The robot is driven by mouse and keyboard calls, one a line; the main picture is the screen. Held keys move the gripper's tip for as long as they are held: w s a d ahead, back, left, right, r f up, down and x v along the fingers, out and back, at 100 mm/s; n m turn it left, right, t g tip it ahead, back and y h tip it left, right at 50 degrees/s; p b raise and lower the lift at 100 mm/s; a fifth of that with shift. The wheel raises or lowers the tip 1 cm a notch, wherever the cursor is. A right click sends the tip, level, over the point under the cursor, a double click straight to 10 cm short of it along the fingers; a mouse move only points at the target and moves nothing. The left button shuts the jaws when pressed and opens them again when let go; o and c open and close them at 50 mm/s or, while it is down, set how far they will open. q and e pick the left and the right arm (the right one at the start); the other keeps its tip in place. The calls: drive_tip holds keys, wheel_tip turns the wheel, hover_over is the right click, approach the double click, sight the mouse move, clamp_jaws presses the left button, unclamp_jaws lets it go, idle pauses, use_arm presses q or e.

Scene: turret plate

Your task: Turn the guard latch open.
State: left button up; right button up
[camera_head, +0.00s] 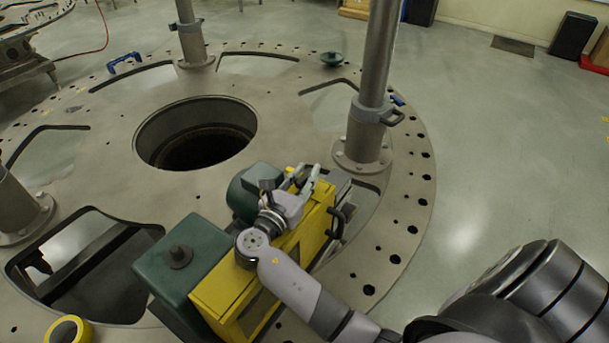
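A machine with a yellow guard housing (317,232) and dark green parts sits on the big round metal plate. A black curved handle (337,223) stands out from the housing's right side; I cannot tell for sure whether it is the guard latch. My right gripper (291,179) is over the top of the machine, between the round green motor (245,193) and the housing's far end. Its fingers look spread, with a gap between them, and I see nothing held. It hides part of the housing's top; contact cannot be made out. My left gripper is out of view.
The turret plate (95,190) has a large round hole and several cut-outs. A steel column (373,80) with a grey clamp (379,112) stands just beyond the machine. A green box (183,262) adjoins the housing on the left. A yellow tape roll (68,330) lies at lower left.

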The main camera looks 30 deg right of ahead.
drive_tip(key=shift+o, duration=1)
drive_tip(key=shift+s+a+f, duration=0.1)
drive_tip(key=shift+a, duration=0.15)
drive_tip(key=v, duration=1.1)
drive_tip(key=shift+s+a, duration=0.1)
drive_tip(key=shift+a, duration=0.15)
drive_tip(key=shift+s, duration=0.1)
